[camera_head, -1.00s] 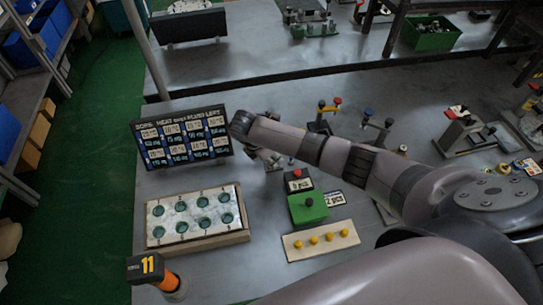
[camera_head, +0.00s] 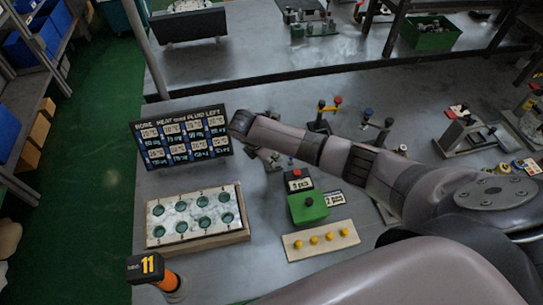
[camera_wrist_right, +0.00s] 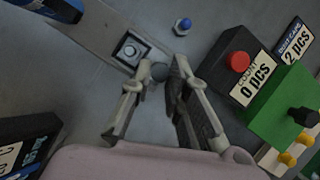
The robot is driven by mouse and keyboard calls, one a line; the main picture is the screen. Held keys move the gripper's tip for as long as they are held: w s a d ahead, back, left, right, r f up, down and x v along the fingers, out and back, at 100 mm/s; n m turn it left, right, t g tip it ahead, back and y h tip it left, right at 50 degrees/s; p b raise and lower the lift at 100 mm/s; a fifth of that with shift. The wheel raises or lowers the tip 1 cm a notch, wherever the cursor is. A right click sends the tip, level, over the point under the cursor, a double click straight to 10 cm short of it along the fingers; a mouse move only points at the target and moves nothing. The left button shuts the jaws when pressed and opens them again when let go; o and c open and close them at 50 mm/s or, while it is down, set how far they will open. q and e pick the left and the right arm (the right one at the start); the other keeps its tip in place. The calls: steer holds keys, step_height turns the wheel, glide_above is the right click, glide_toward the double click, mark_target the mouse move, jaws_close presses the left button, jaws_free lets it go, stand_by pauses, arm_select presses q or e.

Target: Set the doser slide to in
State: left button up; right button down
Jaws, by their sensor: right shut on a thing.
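In the right wrist view, a dark round knob (camera_wrist_right: 159,71) sits between the fingertips of my right gripper (camera_wrist_right: 157,77). The fingers close on it from both sides. The knob is at the near end of a grey metal bar (camera_wrist_right: 100,27) carrying a square plate with a bolt (camera_wrist_right: 130,49). I take this knob to be the doser slide's; no label on it shows. Whether it stands in or out cannot be told. In the head view my right gripper (camera_head: 266,157) is small, low beside the display board, and partly hidden by its wrist. My left gripper is not in view.
A red-button counter reading 0 pcs (camera_wrist_right: 240,70) and a green box with a black knob (camera_wrist_right: 285,108) stand to the right. A blue-topped bolt (camera_wrist_right: 183,25) is nearby. The display board (camera_head: 182,137) and white hole tray (camera_head: 196,216) lie left in the head view.

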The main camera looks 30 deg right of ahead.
steer(key=w+b, duration=0.1)
steer(key=w, duration=0.1)
steer(key=w+d+b, duration=0.1)
steer(key=w, duration=0.1)
steer(key=shift+w+d+f+b, duration=0.1)
steer(key=shift+w+f+b, duration=0.1)
steer(key=shift+w+b, duration=0.2)
steer(key=shift+w+r, duration=0.1)
steer(key=shift+w, duration=0.25)
steer(key=shift+s+d+r, duration=0.1)
steer(key=shift+r, duration=0.15)
steer(key=c, duration=1.8)
jaws_free()
steer(key=shift+c, duration=0.2)
steer(key=shift+o, duration=0.2)
steer(key=shift+w+f, duration=0.1)
steer(key=shift+w, duration=0.1)
steer(key=shift+s, duration=0.1)
steer(key=v, duration=1.2)
